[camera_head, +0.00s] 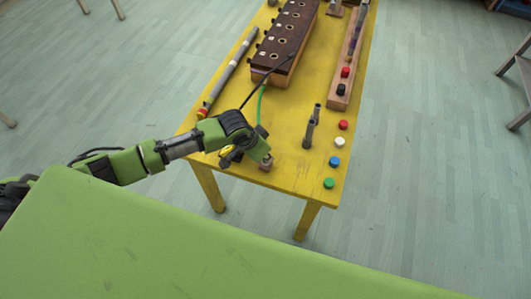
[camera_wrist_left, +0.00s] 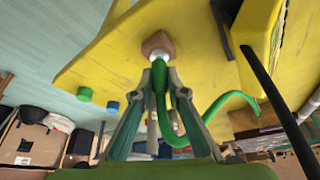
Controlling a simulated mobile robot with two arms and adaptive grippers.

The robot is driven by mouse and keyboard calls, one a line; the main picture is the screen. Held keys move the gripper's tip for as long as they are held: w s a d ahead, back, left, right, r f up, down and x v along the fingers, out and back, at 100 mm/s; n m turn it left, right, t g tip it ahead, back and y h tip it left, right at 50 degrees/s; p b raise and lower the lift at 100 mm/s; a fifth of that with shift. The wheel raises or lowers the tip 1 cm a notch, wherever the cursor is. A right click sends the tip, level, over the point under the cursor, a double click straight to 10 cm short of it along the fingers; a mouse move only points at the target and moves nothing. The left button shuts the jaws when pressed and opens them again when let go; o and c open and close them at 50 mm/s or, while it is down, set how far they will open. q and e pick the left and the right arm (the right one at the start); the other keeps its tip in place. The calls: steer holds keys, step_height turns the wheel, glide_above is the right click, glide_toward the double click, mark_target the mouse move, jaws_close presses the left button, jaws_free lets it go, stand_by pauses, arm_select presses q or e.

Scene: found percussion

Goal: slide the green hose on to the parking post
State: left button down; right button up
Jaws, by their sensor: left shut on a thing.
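My left gripper (camera_head: 262,160) is over the near end of the yellow table. In the left wrist view its two fingers (camera_wrist_left: 161,78) are shut on the green hose (camera_wrist_left: 162,100) near its end. The hose also shows in the head view (camera_head: 260,101), running back from the gripper. My right gripper is out of view.
Several coloured caps, including a green one (camera_head: 329,184), line the right edge.

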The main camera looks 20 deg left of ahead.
arm_select(q)
steer(key=shift+f, duration=0.6)
steer(key=c, duration=1.9)
jaws_free()
steer(key=shift+r, duration=0.1)
steer(key=v, duration=1.1)
steer(key=shift+s+a+r, duration=0.1)
steer(key=shift+a+r, duration=0.05)
steer(key=shift+r, duration=0.25)
